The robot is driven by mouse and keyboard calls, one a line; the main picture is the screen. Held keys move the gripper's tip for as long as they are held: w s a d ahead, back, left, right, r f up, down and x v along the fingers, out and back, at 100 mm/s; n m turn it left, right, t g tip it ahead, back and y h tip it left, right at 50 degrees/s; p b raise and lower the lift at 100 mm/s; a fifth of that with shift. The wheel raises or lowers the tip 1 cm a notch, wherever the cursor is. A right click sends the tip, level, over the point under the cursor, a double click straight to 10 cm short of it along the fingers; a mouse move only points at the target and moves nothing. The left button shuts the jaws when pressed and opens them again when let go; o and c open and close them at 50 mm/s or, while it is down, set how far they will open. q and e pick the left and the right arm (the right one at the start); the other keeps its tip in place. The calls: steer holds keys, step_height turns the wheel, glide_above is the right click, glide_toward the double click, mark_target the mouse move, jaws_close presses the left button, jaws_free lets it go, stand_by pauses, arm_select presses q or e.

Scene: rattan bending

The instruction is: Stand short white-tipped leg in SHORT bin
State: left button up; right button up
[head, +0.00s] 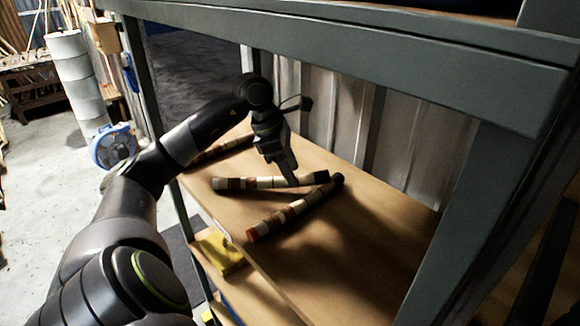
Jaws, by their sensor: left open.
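Several banded rattan legs lie on the wooden shelf board. One leg (255,183) lies across the board, with dark ends. A second leg (289,212) lies diagonally in front of it, with an orange-red near end and a dark far end. A third leg (224,147) lies farther back, partly behind my left arm. I cannot make out a white tip on any of them. My left gripper (288,172) is open and points down at the first leg, its fingertips close to it; I cannot tell whether they touch. No SHORT bin is recognisable. My right gripper is not in view.
The shelf board (370,240) is bare at the right front. A grey frame beam (350,65) crosses above, with a post (465,200) at right. A corrugated wall (345,115) closes the back. A yellow object (220,252) sits on a lower shelf.

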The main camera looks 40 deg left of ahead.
arm_select(q)
steer(key=shift+r+p, duration=0.45)
steer(key=shift+p, duration=0.05)
steer(key=shift+r+p, duration=0.35)
steer(key=shift+p, duration=0.05)
steer(key=shift+s+a+r+b, duration=0.15)
steer(key=shift+a+r+b, duration=0.2)
steer(key=shift+b, duration=0.4)
steer(key=b+v, duration=0.1)
steer(key=v, duration=0.4)
steer(key=shift+s+d+r, duration=0.1)
steer(key=shift+s+r+b, duration=0.1)
steer(key=shift+r+b, duration=0.2)
steer(key=shift+r, duration=0.15)
